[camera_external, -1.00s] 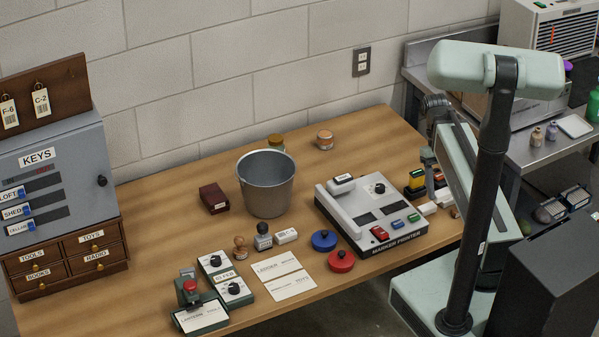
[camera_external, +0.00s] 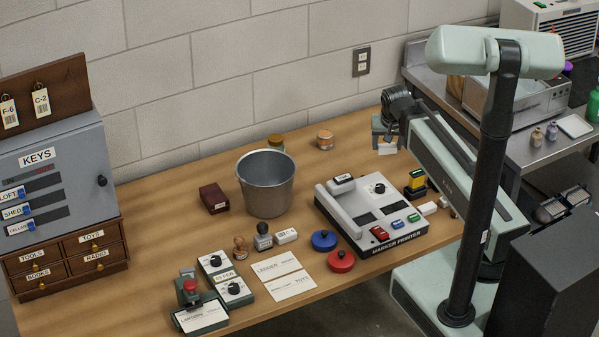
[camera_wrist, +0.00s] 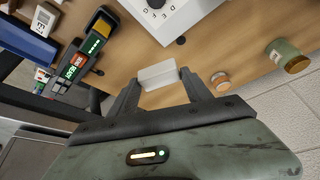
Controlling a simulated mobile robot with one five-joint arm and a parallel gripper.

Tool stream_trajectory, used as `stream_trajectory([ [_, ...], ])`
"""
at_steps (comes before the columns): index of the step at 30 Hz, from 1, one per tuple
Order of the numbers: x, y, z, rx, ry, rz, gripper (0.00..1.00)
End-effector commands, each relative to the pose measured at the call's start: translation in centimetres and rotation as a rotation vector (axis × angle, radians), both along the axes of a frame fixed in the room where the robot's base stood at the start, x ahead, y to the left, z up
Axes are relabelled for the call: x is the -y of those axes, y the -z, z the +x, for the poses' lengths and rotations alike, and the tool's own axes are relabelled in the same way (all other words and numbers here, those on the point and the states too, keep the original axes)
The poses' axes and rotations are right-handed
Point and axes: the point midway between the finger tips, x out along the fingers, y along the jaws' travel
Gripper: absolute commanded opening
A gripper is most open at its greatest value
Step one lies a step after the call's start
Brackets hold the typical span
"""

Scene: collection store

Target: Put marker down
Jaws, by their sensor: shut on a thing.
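The marker is a small white block (camera_wrist: 158,75) held between the two fingers of my gripper (camera_wrist: 160,88) in the wrist view. In the external view my gripper (camera_external: 386,142) is over the back right part of the wooden table, with the white marker (camera_external: 388,150) at its fingertips. The gripper is shut on the marker. I cannot tell whether the marker's underside touches the tabletop. The marker printer (camera_external: 372,215) stands in front of the gripper, apart from it; part of it shows at the top of the wrist view (camera_wrist: 160,12).
An orange-lidded jar (camera_external: 325,140) stands left of the gripper, and a green jar (camera_wrist: 287,55) stands beyond it. A grey bucket (camera_external: 265,185) is further left. Bare tabletop (camera_external: 350,155) lies between the orange-lidded jar and the gripper.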

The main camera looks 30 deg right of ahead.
Motion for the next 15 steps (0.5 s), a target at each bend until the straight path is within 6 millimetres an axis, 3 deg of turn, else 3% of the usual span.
stream_trajectory([
  [3, -4.5, -2.4, 4.9, 0.005, -0.347, 0.000, 0.18],
  [6, -9.4, -3.8, 8.0, 0.009, -0.606, -0.001, 0.18],
  [11, -18.0, -6.2, 10.8, 0.014, -0.867, -0.002, 0.18],
  [15, -25.5, -8.2, 11.0, 0.015, -0.964, -0.002, 0.18],
])
